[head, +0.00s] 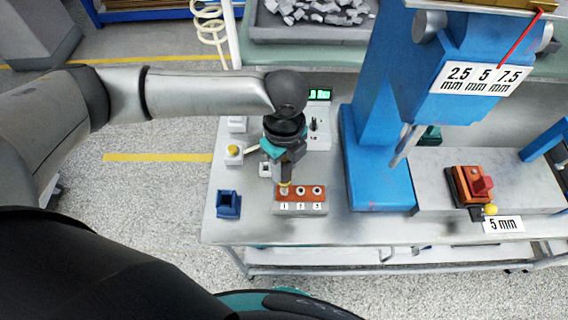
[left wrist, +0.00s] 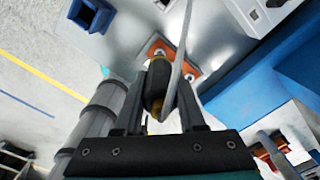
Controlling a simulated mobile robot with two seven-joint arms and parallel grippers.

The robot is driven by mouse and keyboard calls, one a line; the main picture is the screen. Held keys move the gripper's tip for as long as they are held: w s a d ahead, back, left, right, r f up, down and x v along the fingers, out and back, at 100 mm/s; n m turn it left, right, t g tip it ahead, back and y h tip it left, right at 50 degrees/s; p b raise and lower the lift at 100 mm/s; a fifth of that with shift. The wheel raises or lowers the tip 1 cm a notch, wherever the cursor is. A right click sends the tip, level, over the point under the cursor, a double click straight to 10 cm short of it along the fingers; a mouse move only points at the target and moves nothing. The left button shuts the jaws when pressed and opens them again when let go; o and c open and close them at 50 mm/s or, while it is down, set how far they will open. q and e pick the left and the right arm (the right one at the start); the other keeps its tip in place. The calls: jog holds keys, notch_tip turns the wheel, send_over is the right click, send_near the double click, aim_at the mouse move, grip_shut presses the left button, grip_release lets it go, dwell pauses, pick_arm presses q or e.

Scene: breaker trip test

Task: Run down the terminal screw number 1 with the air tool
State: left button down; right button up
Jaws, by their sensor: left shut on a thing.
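The terminal block (head: 312,194) is orange on a grey base, with three round screw positions in a row above small number labels. Screw 1 (head: 284,191) is the leftmost. My left gripper (head: 287,158) is shut on the air tool (head: 286,173), a dark body pointing down over the left end of the block. The tool's yellowish tip is at screw 1; I cannot tell whether it touches. In the left wrist view the air tool (left wrist: 158,82) stands between the fingers, and a grey strip crosses in front of it. Part of the orange block (left wrist: 157,47) shows behind. My right gripper is not seen.
A blue square holder (head: 228,204) stands left of the block. A yellow button box (head: 234,154) and a box with a green display (head: 319,95) are behind. A blue press (head: 372,150) stands close on the right, with an orange-red device (head: 471,186) beyond it.

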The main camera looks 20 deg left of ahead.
pick_arm(q)
jog(key=shift+s+f+p, duration=0.1)
jog(key=shift+f+p, duration=0.05)
jog(key=shift+p, duration=0.35)
dwell(0.9)
notch_tip(320, 180, up, 7)
jog(key=p, duration=0.8)
jog(key=shift+r+p, duration=0.2)
jog(key=shift+p, duration=0.1)
jog(key=shift+f, duration=0.1)
